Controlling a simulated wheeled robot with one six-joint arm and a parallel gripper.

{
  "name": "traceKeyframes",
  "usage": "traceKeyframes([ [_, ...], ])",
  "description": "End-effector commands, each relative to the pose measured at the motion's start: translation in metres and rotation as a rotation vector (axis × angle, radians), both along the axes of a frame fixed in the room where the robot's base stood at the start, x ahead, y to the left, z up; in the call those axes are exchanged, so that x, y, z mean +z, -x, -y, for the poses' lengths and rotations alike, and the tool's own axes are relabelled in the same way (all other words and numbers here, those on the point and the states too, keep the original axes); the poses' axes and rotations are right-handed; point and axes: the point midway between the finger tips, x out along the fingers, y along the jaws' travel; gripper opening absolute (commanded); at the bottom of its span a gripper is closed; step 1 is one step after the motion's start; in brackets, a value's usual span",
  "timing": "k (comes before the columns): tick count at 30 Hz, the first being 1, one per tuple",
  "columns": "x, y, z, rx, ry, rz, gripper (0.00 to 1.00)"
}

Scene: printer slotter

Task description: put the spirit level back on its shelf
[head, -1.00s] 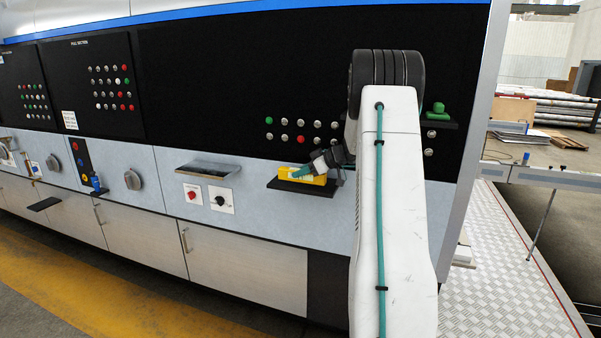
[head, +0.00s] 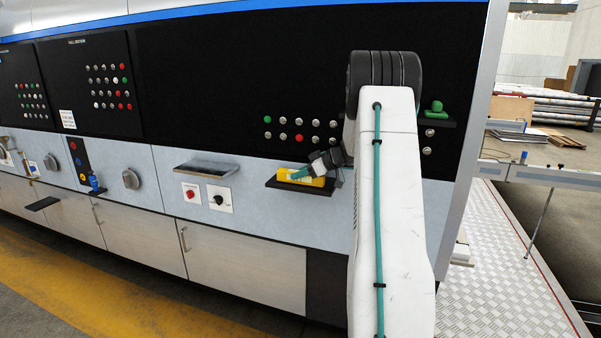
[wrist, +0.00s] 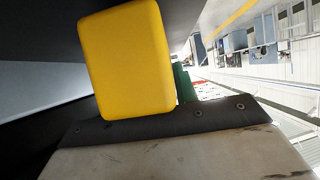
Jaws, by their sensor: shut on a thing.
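The yellow spirit level (head: 306,179) is at the small black shelf (head: 290,187) on the light grey panel of the machine. It lies roughly level, just over or on the shelf; I cannot tell whether it touches. My gripper (head: 300,173) is shut on the spirit level from the right and above, its teal fingers against the yellow body. In the wrist view the yellow end of the spirit level (wrist: 126,58) fills the upper left, with a bit of green finger behind it. The far side of the level is hidden.
Buttons (head: 299,138) sit on the black panel above. A metal tray shelf (head: 207,169) is to the left, over a red knob (head: 191,193) and a black knob (head: 219,198). A green object (head: 434,108) stands on another black shelf at right. The chequered walkway (head: 500,270) is clear.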

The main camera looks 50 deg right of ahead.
Motion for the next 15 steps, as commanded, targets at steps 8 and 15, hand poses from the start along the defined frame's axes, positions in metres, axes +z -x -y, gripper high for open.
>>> traceKeyframes([
  [8, -0.0023, -0.0001, 0.0001, 0.000, 0.001, 0.000, 0.54],
  [15, -0.0029, 0.0005, 0.0001, 0.000, 0.000, -0.001, 0.54],
])
